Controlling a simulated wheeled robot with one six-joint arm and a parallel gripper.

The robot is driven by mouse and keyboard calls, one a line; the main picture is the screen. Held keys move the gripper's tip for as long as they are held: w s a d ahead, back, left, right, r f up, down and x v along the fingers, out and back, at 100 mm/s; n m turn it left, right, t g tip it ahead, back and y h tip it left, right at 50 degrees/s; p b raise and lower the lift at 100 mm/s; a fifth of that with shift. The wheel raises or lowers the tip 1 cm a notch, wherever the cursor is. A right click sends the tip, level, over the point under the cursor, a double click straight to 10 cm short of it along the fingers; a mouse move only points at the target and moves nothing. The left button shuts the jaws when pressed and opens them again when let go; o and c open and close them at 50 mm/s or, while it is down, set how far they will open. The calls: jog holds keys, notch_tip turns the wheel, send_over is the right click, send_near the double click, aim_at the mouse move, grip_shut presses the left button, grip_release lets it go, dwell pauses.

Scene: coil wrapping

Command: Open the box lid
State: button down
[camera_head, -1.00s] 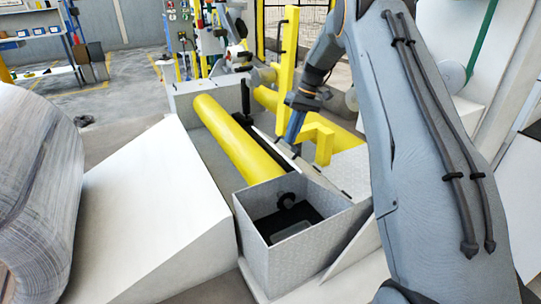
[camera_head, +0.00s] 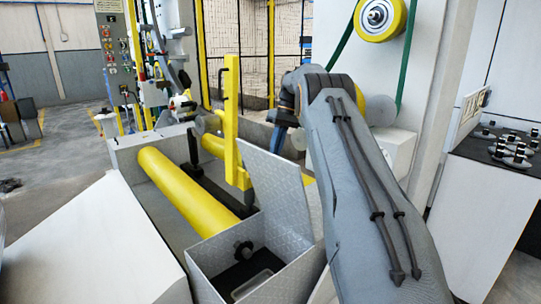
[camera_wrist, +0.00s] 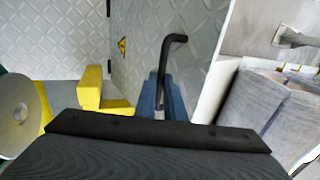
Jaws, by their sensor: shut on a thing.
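The box lid (camera_head: 277,190) is a grey diamond-plate panel. It stands steeply upright at the far right side of the open-topped metal box (camera_head: 208,262), whose dark inside shows. In the wrist view the lid (camera_wrist: 140,60) carries a black bent-rod handle (camera_wrist: 174,45) and a small yellow warning sticker. My gripper (camera_wrist: 168,97) has blue fingers and is shut on the handle's lower part.
A yellow roller (camera_head: 185,188) lies left of the lid, and a yellow post (camera_head: 231,120) stands behind it. A white sloped panel (camera_head: 90,250) is at the front left. A green belt with a yellow pulley (camera_head: 380,17) is at upper right. Open floor shows at far left.

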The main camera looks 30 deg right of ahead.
jog(key=shift+s+d+f, duration=0.15)
jog(key=shift+d+f, duration=0.05)
jog(key=shift+f, duration=0.4)
jog(key=c, duration=1.8)
grip_release()
jog(key=shift+d, duration=0.15)
jog(key=shift+c, duration=0.2)
notch_tip(320, 180, up, 10)
jog(key=p, duration=0.1)
jog(key=shift+a, duration=0.2)
jog(key=shift+r, duration=0.15)
